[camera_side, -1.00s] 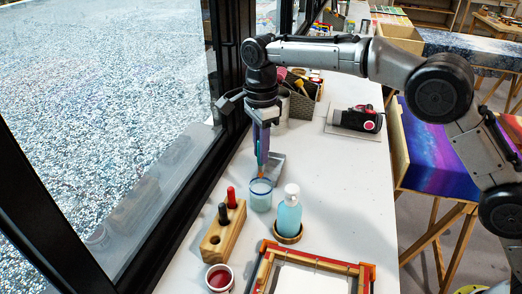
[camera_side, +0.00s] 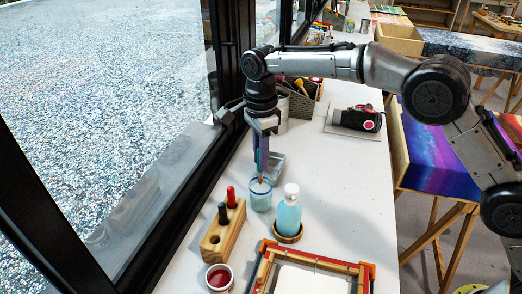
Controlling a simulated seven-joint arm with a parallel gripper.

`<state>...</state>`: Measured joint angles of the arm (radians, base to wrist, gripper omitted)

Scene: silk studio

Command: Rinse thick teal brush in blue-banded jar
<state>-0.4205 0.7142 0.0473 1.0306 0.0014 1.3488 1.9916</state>
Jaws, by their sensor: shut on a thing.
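The blue-banded jar (camera_side: 261,199) stands on the white table and holds pale bluish liquid. My gripper (camera_side: 262,150) is above the jar, pointing down, and is shut on the thick teal brush (camera_side: 261,178). Little of the brush shows between the fingers and the jar. Its lower end is at or just inside the jar's mouth; how deep I cannot tell.
A wooden block (camera_side: 224,232) with a red and a dark-handled tool stands left of the jar. A blue bottle (camera_side: 288,214) stands close to its right. A cup of red paint (camera_side: 219,277) and a wooden frame (camera_side: 312,264) are in front. The window lies at left.

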